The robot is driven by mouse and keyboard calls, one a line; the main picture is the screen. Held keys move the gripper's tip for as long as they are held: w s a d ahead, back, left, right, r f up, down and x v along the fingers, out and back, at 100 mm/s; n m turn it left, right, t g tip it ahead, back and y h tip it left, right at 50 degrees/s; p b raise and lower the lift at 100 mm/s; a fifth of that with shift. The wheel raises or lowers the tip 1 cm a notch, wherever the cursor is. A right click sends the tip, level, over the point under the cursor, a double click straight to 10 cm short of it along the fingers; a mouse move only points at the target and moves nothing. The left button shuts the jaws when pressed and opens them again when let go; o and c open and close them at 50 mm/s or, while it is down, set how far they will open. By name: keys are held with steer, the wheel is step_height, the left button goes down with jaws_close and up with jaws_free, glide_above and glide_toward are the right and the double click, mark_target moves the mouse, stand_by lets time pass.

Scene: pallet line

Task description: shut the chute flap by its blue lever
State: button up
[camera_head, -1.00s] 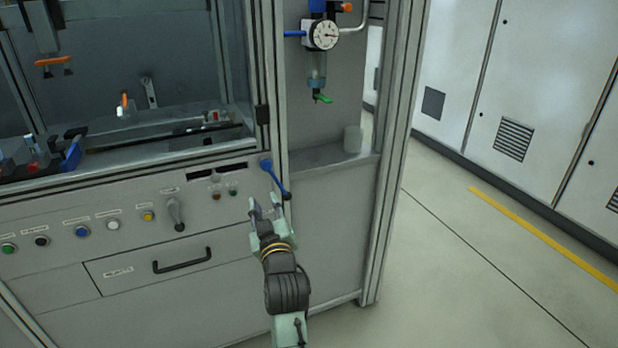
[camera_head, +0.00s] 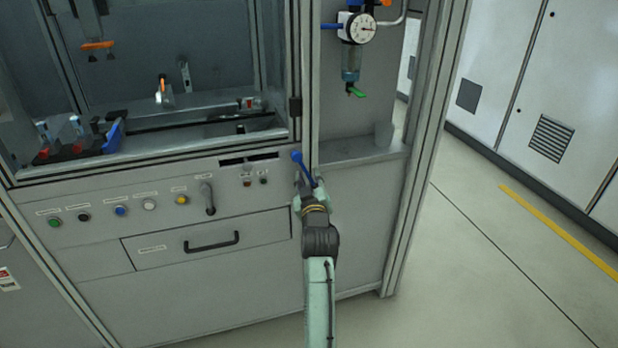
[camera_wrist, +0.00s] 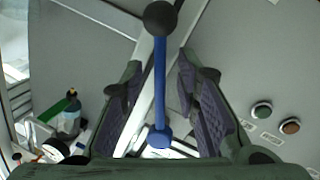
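The blue lever (camera_head: 303,166) is on the cabinet front near its right-hand post, its blue hub at the upper left and its arm slanting down right. My gripper (camera_head: 311,185) is at the lever's lower end. In the wrist view the lever (camera_wrist: 160,85) runs between my two open fingers (camera_wrist: 158,100), with a gap on each side. Its black ball knob (camera_wrist: 161,18) shows at the top and the blue hub lower down. I cannot identify the chute flap for certain; a dark slot (camera_head: 248,158) lies left of the lever.
Left of the lever are a grey handle (camera_head: 208,198), several coloured buttons (camera_head: 121,211) and a drawer with a black pull (camera_head: 211,243). A gauge unit (camera_head: 358,28) hangs above right. A cabinet post (camera_head: 425,150) stands to the right, with open floor beyond.

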jaws_close()
stand_by(0.4)
stand_by(0.5)
